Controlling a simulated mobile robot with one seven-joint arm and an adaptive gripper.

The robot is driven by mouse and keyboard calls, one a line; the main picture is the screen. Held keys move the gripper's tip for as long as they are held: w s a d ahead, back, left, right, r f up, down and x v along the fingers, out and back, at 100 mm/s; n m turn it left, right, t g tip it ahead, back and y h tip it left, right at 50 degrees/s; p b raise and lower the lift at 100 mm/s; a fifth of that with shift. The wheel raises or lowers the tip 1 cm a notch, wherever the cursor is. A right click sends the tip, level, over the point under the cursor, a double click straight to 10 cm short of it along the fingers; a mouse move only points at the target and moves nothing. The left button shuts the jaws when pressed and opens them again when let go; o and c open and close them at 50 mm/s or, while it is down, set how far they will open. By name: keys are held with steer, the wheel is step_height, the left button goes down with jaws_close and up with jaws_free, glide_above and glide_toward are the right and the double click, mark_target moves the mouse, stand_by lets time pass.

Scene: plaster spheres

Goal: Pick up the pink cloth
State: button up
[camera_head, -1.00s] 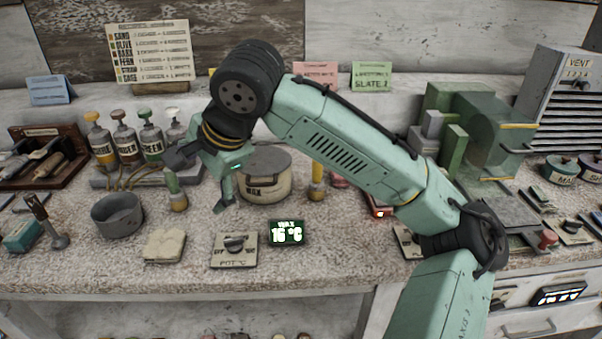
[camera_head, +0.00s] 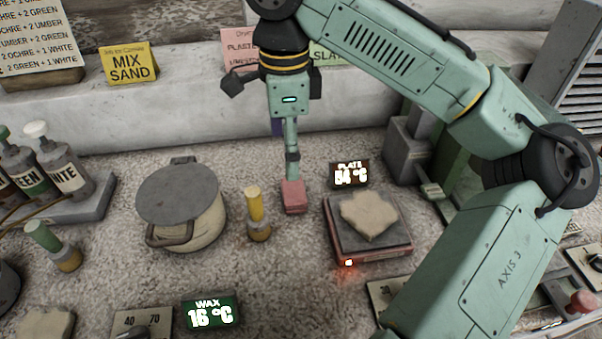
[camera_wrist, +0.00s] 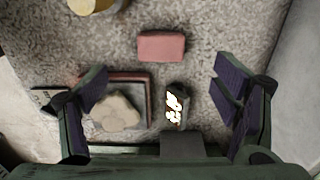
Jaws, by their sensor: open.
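The pink cloth (camera_head: 293,197) looks like a small folded block. It lies on the speckled counter between a yellow-topped bottle and the hot plate. In the wrist view the pink cloth (camera_wrist: 162,46) is in the upper middle, beyond the line between the fingertips. My gripper (camera_head: 291,165) points down over the cloth's place in the head view, with one finger hiding part of its back edge. In the wrist view my gripper (camera_wrist: 165,88) is wide open, with nothing between the fingers. The height of the fingertips above the cloth is hard to tell.
A yellow-topped bottle (camera_head: 256,215) and a lidded wax pot (camera_head: 190,225) stand left. Bare counter lies in front of the pink cloth.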

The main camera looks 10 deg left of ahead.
glide_above(294, 189)
steer(key=f, duration=0.5)
steer(key=shift+s+a+f, duration=0.1)
steer(key=shift+s+a, duration=0.2)
steer(key=shift+s, duration=0.05)
steer(key=f, duration=0.1)
steer(key=f+p, duration=0.1)
steer(key=f, duration=0.2)
steer(key=shift+w+d+p, duration=0.3)
steer(key=shift+w+d, duration=0.05)
steer(key=shift+f, duration=0.7)
steer(key=shift+c, duration=0.4)
steer(key=c, duration=1)
